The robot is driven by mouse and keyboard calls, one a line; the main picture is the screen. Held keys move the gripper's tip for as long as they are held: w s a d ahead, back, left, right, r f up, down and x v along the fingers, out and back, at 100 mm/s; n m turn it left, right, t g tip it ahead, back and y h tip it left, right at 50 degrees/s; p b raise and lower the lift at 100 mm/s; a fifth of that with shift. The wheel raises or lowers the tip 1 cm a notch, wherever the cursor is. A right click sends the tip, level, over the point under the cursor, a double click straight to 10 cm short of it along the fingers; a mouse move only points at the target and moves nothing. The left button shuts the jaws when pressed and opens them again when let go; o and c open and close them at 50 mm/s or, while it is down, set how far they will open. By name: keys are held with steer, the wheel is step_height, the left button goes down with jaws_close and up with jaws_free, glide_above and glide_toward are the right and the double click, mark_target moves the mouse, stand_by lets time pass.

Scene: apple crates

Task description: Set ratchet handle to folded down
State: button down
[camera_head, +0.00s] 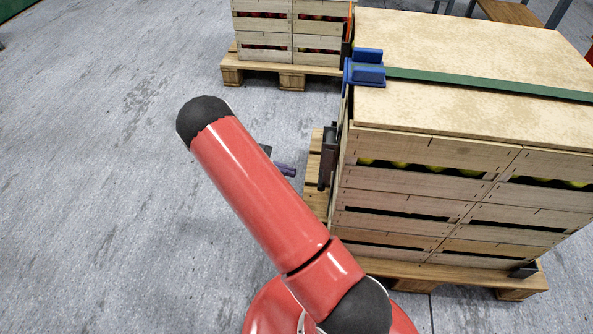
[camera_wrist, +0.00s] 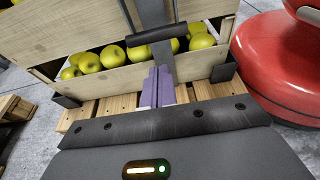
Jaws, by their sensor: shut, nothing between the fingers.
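The ratchet (camera_head: 327,157) shows in the head view as a dark piece on the left side of the near crate stack, partly edge-on. In the wrist view its grey handle (camera_wrist: 155,14) comes down from the top edge, with a black crossbar grip (camera_wrist: 165,33) in front of the crate slats. The handle's upper end is out of frame, so I cannot tell its full angle. My gripper (camera_wrist: 158,70) has purple fingers, shut and empty, just below the crossbar in the wrist view. In the head view the gripper (camera_head: 287,169) is left of the ratchet with a gap between.
The near crate stack (camera_head: 400,179) holds green apples and stands on a pallet (camera_head: 400,270). A green strap (camera_head: 480,85) crosses its top lid through a blue corner protector (camera_head: 366,70). Another stack (camera_head: 264,23) stands behind. The floor to the left is clear.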

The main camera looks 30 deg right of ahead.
steer(key=v, duration=0.7)
steer(key=shift+a+r, duration=0.15)
steer(key=shift+w, duration=0.1)
steer(key=s+r+m+t+y+p, duration=0.1)
steer(key=s+r+m+t+y, duration=0.2)
steer(key=r, duration=0.7)
steer(key=s+r+m+t+y+p, duration=0.15)
steer(key=s+r+y, duration=0.35)
steer(key=r, duration=0.6)
steer(key=s+a+r+m+t+y+p, duration=0.1)
steer(key=s+r+m+t+y, duration=0.1)
steer(key=s, duration=0.7)
steer(key=s+a+r+m+t+y+p, duration=0.1)
steer(key=s+r+m+t+y, duration=0.1)
steer(key=s+r+m+t, duration=0.2)
steer(key=shift+s+a+r+m+t, duration=0.4)
steer(key=shift+s+r+t, duration=1.25)
steer(key=shift+s+r, duration=0.75)
